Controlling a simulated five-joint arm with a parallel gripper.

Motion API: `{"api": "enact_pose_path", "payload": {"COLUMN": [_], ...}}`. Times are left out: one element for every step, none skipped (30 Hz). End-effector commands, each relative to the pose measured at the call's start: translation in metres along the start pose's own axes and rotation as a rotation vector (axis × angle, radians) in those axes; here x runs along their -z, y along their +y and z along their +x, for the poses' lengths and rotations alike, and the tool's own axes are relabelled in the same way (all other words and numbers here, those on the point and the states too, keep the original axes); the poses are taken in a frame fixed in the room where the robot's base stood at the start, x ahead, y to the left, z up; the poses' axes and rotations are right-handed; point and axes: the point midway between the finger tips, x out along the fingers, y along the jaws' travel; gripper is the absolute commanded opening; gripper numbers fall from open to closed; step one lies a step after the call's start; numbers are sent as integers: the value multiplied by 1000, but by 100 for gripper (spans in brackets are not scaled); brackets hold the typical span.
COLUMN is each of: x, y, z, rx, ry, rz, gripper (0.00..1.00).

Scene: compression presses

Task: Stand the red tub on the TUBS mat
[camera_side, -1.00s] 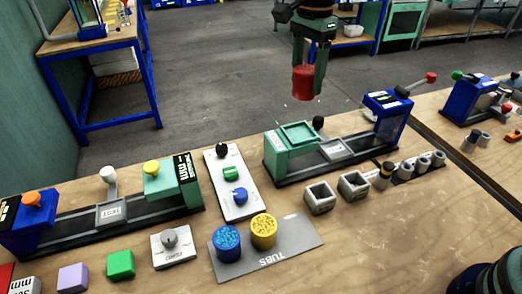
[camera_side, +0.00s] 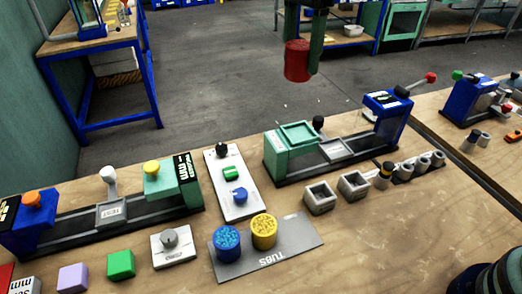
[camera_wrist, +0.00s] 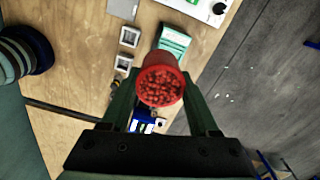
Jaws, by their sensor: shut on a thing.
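The red tub (camera_side: 297,61) is held between the fingers of my gripper (camera_side: 303,60), high above the bench at the top of the side view. In the wrist view the red tub (camera_wrist: 160,85) shows its open top, filled with small red pieces, between the two fingers of my gripper (camera_wrist: 160,92). The grey TUBS mat (camera_side: 290,243) lies at the front of the bench, well below and to the left of the gripper. A blue tub (camera_side: 227,243) and a yellow tub (camera_side: 264,231) stand on its left part. The mat's right part is bare.
A green and blue press (camera_side: 290,160) stands on the bench between the gripper and the mat. Two square grey cups (camera_side: 320,198) sit in front of it. A control panel (camera_side: 232,185) with knobs stands behind the mat. Another press (camera_side: 110,212) is at the left.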

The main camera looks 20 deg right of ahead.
Motion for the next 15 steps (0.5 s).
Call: {"api": "enact_pose_path", "payload": {"x": [-10, -14, -21, -25, -29, -35, -39, -43, -48, -51, -54, -58, -60, -63, -65], "y": [9, 13, 19, 24, 29, 36, 41, 47, 54, 60, 66, 73, 78, 84, 90], "z": [5, 8, 13, 17, 21, 26, 30, 34, 40, 43, 47, 52, 56, 59, 64], "rx": [-2, -1, -1, -1, 0, 0, 0, 0, 0, 1, 0, 1, 2, 1, 2], "ry": [0, 0, 0, 0, 0, 0, 0, 0, 0, 0, 0, 0, 0, 0, 0], "rz": [-5, -4, -5, -5, -4, -5, -4, -5, -4, -4, -4, -3, -4, -4, -2], "gripper": [4, 4, 4, 4, 4, 4, 4, 4, 4, 4, 4, 4, 4, 4, 4]}}
